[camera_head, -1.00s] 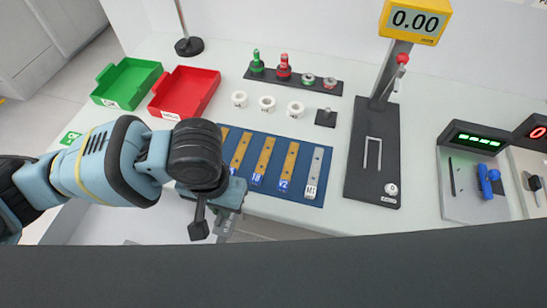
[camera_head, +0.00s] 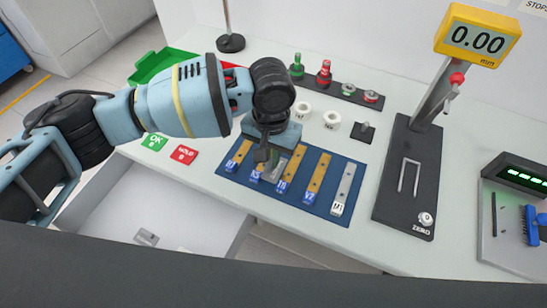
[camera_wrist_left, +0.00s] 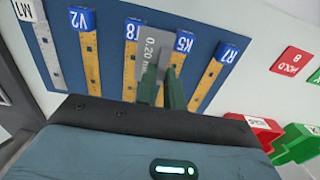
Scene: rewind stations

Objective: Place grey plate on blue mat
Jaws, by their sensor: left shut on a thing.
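The grey plate (camera_wrist_left: 153,47), marked 0.20 mm, is between the fingers of my left gripper (camera_wrist_left: 162,84) in the left wrist view. The blue mat (camera_wrist_left: 110,45) is behind it. In the head view, my left gripper (camera_head: 263,153) is over the left half of the mat (camera_head: 330,186), and the plate (camera_head: 273,173) shows below it between the strips marked K5 and 18. I cannot tell whether the plate touches the mat. Several brass strips and a grey strip marked M1 (camera_head: 344,188) lie on the mat. My right gripper is not in view.
An open white drawer (camera_head: 120,205) with a small grey piece (camera_head: 147,237) is below the table front. A gauge stand (camera_head: 408,185) is right of the mat. White rings (camera_head: 331,120) and a dark rack (camera_head: 345,92) are behind it. A green tray (camera_head: 155,66) is partly covered by my arm.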

